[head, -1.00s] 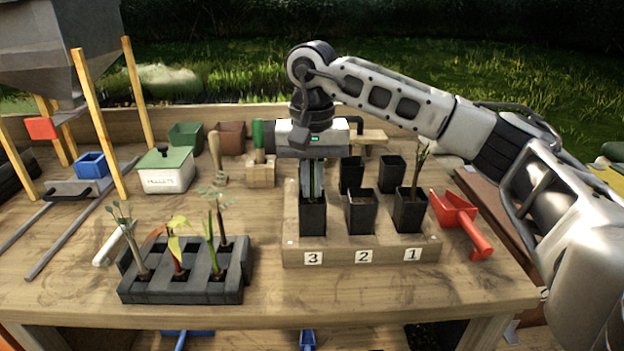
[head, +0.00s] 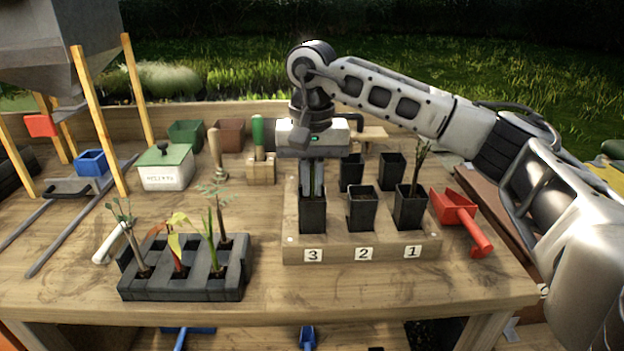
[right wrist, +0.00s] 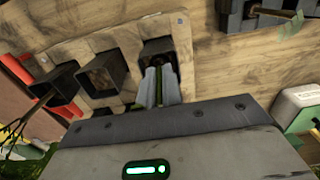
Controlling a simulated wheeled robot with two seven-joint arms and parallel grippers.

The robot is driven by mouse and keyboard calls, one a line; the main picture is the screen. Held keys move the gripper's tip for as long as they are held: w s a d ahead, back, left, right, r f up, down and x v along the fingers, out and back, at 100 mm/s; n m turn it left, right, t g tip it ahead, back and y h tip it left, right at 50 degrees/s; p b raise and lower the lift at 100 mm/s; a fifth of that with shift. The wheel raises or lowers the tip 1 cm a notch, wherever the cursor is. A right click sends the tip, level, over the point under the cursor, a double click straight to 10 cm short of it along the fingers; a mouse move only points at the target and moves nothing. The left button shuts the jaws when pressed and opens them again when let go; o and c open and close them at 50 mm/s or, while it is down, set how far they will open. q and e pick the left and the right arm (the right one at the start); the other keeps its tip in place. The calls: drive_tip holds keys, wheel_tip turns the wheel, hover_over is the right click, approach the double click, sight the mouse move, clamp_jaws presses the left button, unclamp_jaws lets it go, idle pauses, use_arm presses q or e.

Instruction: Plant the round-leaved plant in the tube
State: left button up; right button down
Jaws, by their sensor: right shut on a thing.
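My right gripper (head: 312,192) points straight down at the tube marked 3 (head: 312,217), with its fingertips at the mouth of this black square pot. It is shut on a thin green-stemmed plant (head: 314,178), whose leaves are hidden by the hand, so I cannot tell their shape. The right wrist view shows the fingers (right wrist: 157,88) at the rim of the same tube (right wrist: 159,50). In the dark tray (head: 180,293), the leftmost plant (head: 130,240) has small greenish leaves. My left gripper is not in view.
The wooden stand (head: 340,250) also holds tube 2 (head: 362,212), with no plant showing, and tube 1 (head: 411,212) with a dark-stemmed plant. Two black pots stand behind. A red scoop (head: 460,215) lies right. Several other plants stand in the tray. The table's front strip is clear.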

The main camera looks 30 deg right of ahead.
drive_tip(key=shift+f, duration=0.4)
idle(0.5)
idle(0.5)
drive_tip(key=c, duration=1.5)
unclamp_jaws()
drive_tip(key=c, duration=0.4)
drive_tip(key=shift+c, duration=0.2)
